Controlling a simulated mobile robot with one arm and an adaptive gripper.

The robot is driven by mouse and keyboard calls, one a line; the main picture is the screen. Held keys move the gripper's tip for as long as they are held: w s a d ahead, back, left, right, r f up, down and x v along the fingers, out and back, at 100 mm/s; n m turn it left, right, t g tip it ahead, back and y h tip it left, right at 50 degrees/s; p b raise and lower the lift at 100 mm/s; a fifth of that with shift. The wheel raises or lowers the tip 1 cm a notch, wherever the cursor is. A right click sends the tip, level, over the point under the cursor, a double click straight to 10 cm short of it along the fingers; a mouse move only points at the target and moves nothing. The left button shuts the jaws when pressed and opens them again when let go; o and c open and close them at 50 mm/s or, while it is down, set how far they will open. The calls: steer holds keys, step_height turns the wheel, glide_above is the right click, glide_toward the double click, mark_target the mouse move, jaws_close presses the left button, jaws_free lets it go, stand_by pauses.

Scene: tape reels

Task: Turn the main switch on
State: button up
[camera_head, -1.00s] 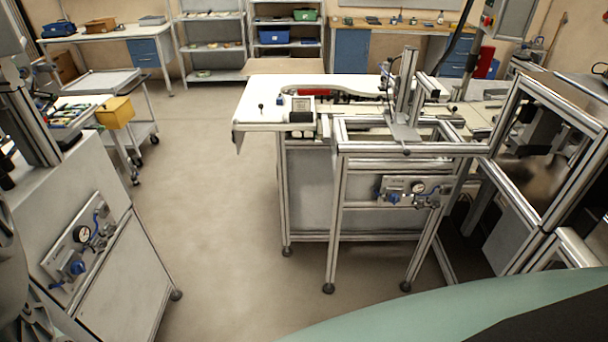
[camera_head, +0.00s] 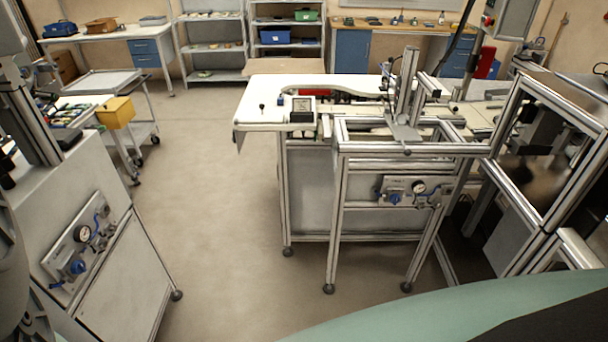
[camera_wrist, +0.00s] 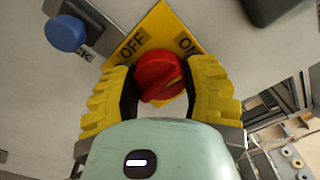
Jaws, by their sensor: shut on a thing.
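The main switch is a red rotary knob (camera_wrist: 155,76) on a yellow plate (camera_wrist: 158,30) in the wrist view. The plate reads OFF at the left and ON at the right, the latter partly covered by a finger. My gripper (camera_wrist: 162,70) has its yellow ribbed fingers closed around the knob, one on each side. The knob's grip looks slanted, its upper end to the right; I cannot tell its exact setting. Neither the switch nor my fingers can be made out in the head view.
A blue round button (camera_wrist: 66,33) sits left of the plate. In the head view, a framed workstation (camera_head: 385,149) with a white top stands ahead, and a grey cabinet with a gauge panel (camera_head: 80,245) stands at the left. Open floor (camera_head: 215,190) lies between them.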

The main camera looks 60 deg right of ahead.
steer(key=o, duration=1.2)
